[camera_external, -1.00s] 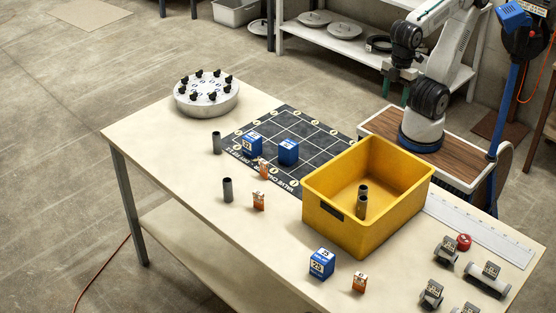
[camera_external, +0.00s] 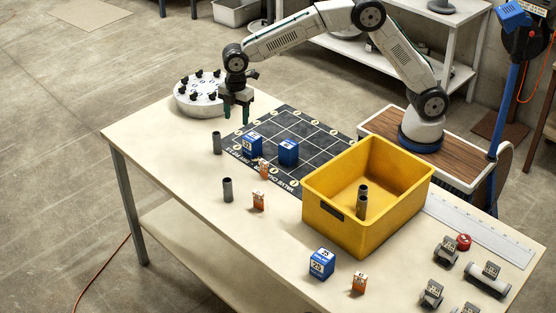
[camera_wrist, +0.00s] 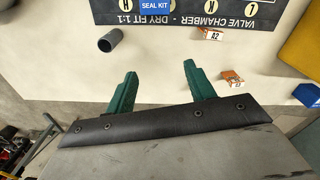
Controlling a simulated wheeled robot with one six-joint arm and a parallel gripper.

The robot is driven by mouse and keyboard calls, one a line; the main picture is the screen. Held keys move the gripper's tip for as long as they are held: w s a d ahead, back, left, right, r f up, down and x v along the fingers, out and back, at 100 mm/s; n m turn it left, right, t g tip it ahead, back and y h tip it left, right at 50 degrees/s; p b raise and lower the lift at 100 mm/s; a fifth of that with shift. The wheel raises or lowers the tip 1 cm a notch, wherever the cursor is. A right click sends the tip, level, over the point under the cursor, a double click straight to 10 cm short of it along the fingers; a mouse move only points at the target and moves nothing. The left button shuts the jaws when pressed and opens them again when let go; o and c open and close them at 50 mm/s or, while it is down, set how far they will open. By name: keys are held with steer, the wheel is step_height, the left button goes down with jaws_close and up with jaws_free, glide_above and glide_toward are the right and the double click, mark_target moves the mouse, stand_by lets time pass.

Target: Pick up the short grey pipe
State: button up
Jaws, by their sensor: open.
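In the external view, one grey pipe (camera_external: 217,143) stands upright near the mat's left corner. Another grey pipe (camera_external: 227,190) stands upright closer to the table's front edge. I cannot tell for sure which is the short one. My gripper (camera_external: 234,119) is open and empty, fingers pointing down, above the table near the round fixture and behind the standing pipes.
The round fixture (camera_external: 207,109) with black knobs is close to my gripper. Blue boxes (camera_external: 288,152) stand on the dark mat (camera_external: 315,136). Orange tagged parts (camera_external: 258,201) stand near the pipes. The yellow bin (camera_external: 335,228) is to the right. The table's front left is clear.

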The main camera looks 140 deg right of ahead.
glide_above(217, 142)
steer(key=s, duration=0.1)
steer(key=shift+n, duration=0.3)
steer(key=f, duration=0.9)
steer(key=shift+s+d, duration=0.2)
steer(key=shift+d+f, duration=0.2)
steer(key=shift+f, duration=1.05)
steer(key=shift+w+d+f, duration=0.15)
steer(key=shift+f, duration=1.25)
steer(key=shift+w+d+f, duration=0.1)
steer(key=shift+d+f, duration=0.05)
steer(key=shift+f, duration=1.2)
steer(key=c, duration=1)
